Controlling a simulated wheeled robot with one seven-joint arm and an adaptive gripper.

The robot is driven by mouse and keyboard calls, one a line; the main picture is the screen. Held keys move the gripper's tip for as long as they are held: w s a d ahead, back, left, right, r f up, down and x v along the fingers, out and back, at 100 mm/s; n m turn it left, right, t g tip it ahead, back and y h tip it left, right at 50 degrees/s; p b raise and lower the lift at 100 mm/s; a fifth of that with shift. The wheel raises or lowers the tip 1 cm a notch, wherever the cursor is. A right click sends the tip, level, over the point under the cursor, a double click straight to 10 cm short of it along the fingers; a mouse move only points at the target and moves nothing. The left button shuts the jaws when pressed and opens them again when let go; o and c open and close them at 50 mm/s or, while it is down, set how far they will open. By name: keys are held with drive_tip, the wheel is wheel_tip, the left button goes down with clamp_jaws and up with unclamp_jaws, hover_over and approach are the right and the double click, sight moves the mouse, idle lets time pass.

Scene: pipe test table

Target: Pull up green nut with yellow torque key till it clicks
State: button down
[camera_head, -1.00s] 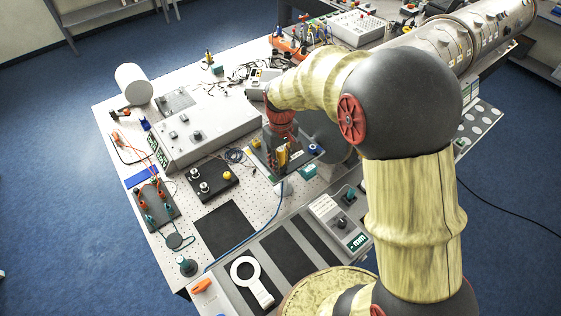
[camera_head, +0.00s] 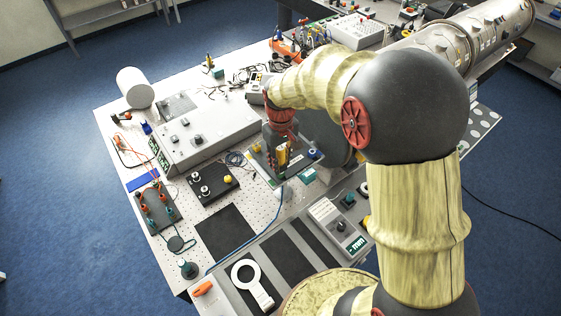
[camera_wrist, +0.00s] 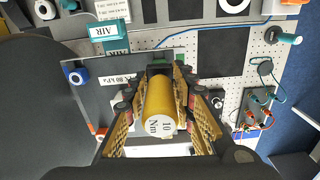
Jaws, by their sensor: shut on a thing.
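The yellow torque key (camera_wrist: 160,108) is a thick cylinder with a white "10 Nm" label on its end. It shows near the middle of the wrist view, with that end towards the camera. My gripper (camera_wrist: 158,78) is shut on the key, one finger on each side. In the head view the gripper (camera_head: 279,160) points down over a grey panel (camera_head: 258,160), with a sliver of yellow key (camera_head: 282,158) between the fingers. The green nut cannot be made out; the key and fingers hide the far end of the key.
A blue ring (camera_wrist: 79,76) and an orange ring (camera_wrist: 101,132) sit on the panel. A teal AIR block (camera_wrist: 108,30) stands close by. A black box with knobs (camera_head: 211,181) is left of the gripper in the head view. Bare perforated board (camera_head: 262,205) lies in front.

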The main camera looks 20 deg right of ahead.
sight(281, 148)
drive_tip(key=shift+r, duration=0.65)
drive_tip(key=shift+r+p, duration=1.1)
drive_tip(key=shift+r, duration=0.4)
drive_tip(key=shift+f, duration=0.1)
